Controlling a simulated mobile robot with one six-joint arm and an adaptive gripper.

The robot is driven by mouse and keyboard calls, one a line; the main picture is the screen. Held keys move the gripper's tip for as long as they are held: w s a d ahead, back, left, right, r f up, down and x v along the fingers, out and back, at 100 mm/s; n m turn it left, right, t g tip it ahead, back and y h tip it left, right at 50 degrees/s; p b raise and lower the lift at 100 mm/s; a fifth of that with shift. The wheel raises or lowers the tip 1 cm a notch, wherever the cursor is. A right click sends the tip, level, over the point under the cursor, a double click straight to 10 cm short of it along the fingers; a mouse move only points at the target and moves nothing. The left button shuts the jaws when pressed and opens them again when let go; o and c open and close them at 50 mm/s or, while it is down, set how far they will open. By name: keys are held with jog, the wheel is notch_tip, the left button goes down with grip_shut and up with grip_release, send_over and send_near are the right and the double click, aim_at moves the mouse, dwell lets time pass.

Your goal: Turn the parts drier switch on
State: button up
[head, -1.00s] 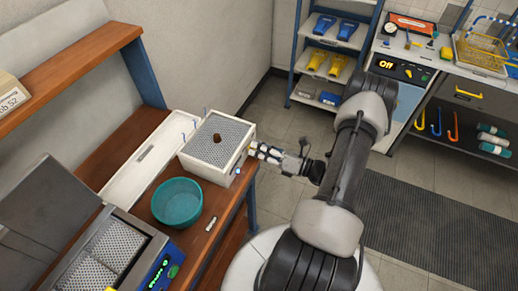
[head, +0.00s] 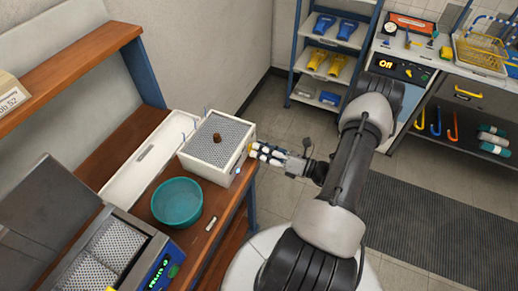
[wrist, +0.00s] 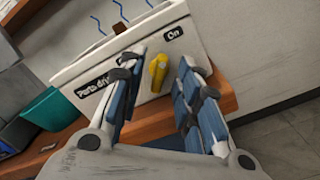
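The parts drier is a white box (head: 205,172) with a grey mesh top, on the wooden bench in the head view. In the wrist view its white front (wrist: 125,62) carries a partly covered "Parts dri…" label (wrist: 93,86) and a black "On" plate (wrist: 173,34). A yellow switch lever (wrist: 158,72) stands on this front, its upper end leaning slightly right. My gripper (wrist: 163,75) is open, with one blue-padded finger on each side of the lever and gaps visible. In the head view my gripper (head: 258,151) is at the drier's right side.
A teal bowl (head: 177,202) stands in front of the drier. A machine with an open lid and blue panel (head: 163,270) is at the lower left. A long white tray (head: 143,160) lies behind.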

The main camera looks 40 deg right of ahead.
jog(key=v, duration=1)
jog(key=shift+s, duration=0.4)
jog(key=shift+d, duration=0.1)
